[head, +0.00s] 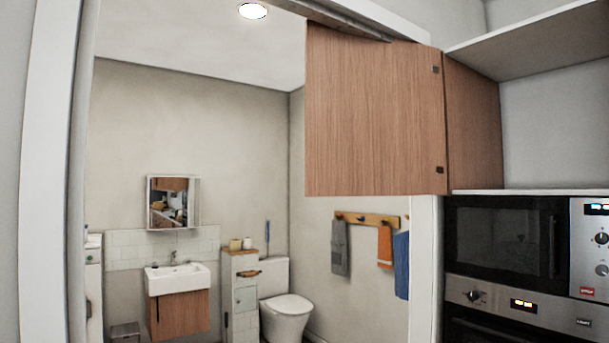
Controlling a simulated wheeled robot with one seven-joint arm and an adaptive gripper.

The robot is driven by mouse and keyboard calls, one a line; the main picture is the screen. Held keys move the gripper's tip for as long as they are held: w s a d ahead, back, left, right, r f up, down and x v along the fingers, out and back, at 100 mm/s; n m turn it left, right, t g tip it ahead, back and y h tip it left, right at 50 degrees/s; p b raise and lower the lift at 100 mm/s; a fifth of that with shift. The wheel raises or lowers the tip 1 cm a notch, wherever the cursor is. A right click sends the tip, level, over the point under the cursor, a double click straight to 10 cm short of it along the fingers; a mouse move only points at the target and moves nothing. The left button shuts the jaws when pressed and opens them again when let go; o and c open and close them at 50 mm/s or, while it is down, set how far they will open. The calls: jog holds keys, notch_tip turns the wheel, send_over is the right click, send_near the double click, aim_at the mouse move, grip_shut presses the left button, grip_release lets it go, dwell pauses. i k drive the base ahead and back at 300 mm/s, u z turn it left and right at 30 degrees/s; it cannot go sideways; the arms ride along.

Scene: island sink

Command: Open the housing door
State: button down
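The housing door appears to be the wood-grain panel (372,115) at the upper middle of the head view. It stands swung wide open to the left, in front of the upper part of the bathroom doorway. Two dark hinges (437,70) show along its right edge. They join it to the wooden side panel (473,125) of the housing. The open compartment (550,125) to the right, above the microwave, looks empty. My gripper is not in view, and nothing visible touches the door.
A microwave (500,240) and an oven (530,310) sit below the compartment. A white door frame (45,180) stands at the left. Beyond it are a sink (178,279), a toilet (287,305) and hanging towels (340,248).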

aim_at(375, 120)
jog(key=u, duration=0.75)
jog(key=i, duration=1.55)
jog(key=z, duration=0.5)
